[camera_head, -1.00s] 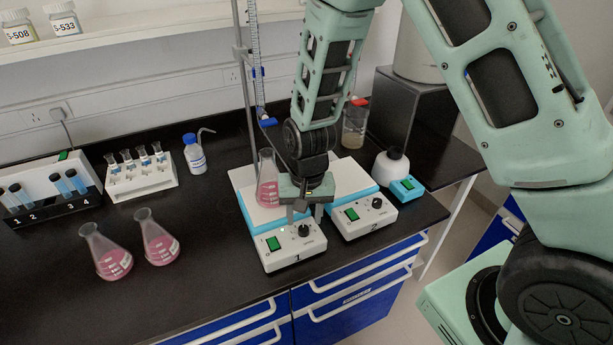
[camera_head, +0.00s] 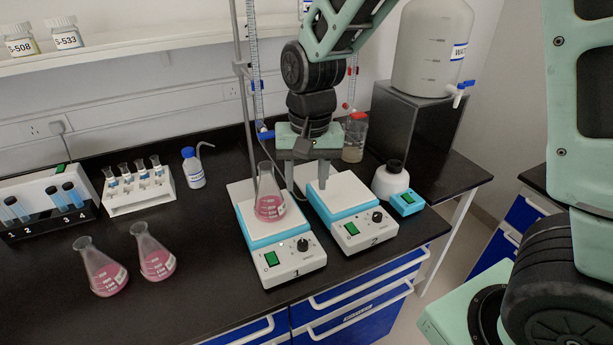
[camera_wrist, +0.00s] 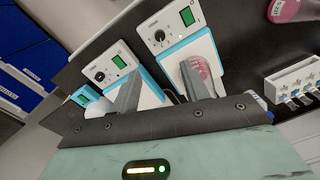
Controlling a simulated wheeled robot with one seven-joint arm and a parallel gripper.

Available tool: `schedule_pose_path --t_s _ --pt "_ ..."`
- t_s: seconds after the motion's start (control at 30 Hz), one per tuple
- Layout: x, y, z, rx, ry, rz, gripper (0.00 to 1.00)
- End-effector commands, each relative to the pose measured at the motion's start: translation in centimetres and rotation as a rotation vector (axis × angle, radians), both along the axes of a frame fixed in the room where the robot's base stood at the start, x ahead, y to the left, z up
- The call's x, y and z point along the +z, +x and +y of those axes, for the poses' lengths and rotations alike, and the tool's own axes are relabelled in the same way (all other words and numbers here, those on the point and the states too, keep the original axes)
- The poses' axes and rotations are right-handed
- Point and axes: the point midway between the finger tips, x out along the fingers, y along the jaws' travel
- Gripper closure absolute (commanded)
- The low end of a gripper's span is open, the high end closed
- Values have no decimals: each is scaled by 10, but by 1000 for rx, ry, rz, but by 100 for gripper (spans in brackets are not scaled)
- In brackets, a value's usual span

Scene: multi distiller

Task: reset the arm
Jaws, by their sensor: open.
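My gripper (camera_head: 305,178) is open and empty in the head view. It points down above the hotplates, between the flask on hotplate 1 and the back part of hotplate 2. In the wrist view the two fingers of my gripper (camera_wrist: 158,90) are spread apart, with nothing held between them. A conical flask with pink liquid (camera_head: 269,196) stands on hotplate 1 (camera_head: 283,262); in the wrist view one finger partly covers this flask (camera_wrist: 203,70). Hotplate 2 (camera_head: 350,222) has a bare plate.
Two more pink flasks (camera_head: 101,270) (camera_head: 155,254) stand at left. The front middle bench is clear.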

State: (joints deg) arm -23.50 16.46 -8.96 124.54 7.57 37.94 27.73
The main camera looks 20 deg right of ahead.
Motion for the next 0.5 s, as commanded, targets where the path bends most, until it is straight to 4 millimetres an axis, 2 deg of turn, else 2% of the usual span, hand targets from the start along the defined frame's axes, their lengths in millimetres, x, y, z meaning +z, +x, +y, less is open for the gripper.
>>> schedule_pose_path --t_s 0.37,0.47,0.5 --pt "1 -4 4 20 4 1 54" --pt "8 -28 22 134 25 1 54" --pt "12 -44 32 209 35 0 54"
